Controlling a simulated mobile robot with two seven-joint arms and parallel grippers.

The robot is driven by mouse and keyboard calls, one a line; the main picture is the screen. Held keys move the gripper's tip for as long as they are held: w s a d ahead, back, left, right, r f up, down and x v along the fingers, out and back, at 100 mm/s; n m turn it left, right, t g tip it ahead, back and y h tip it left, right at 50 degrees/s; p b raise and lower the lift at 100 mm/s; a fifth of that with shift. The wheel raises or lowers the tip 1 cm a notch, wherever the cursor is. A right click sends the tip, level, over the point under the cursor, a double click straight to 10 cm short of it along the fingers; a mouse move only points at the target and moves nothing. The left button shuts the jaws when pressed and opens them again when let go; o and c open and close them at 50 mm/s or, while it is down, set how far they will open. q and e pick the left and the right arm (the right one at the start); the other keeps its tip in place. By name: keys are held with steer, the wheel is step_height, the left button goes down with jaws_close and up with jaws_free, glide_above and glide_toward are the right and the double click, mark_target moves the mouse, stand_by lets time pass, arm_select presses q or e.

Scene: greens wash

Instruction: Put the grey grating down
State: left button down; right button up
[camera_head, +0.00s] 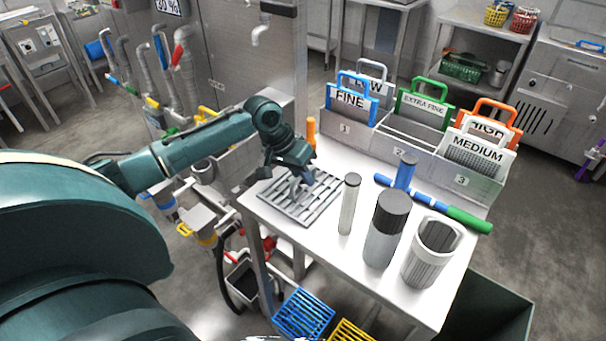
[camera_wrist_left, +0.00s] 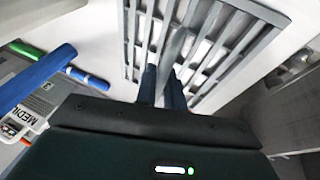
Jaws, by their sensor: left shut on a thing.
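The grey grating (camera_head: 318,207) is a flat slotted panel at the left end of the white table (camera_head: 295,251). It lies flat on or just above the tabletop; I cannot tell if it touches. My left gripper (camera_head: 297,185) is above it, pointing down, shut on its raised middle part. In the left wrist view the grating (camera_wrist_left: 240,38) spreads out beyond my left gripper (camera_wrist_left: 163,88), whose fingers close on a bar at its middle. My right gripper is not in view.
A pale tube (camera_head: 349,204), a dark-capped cylinder (camera_head: 384,232) and a ribbed grey cup (camera_head: 432,253) stand right of the grating. A blue-green rod (camera_head: 432,204) lies behind them. A metal rack (camera_head: 408,146) with labelled panels lines the back. An orange upright piece (camera_head: 311,132) stands behind my gripper.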

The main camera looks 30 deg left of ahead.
arm_select(q)
steer(key=c, duration=1.5)
jaws_free()
steer(key=v, duration=1.2)
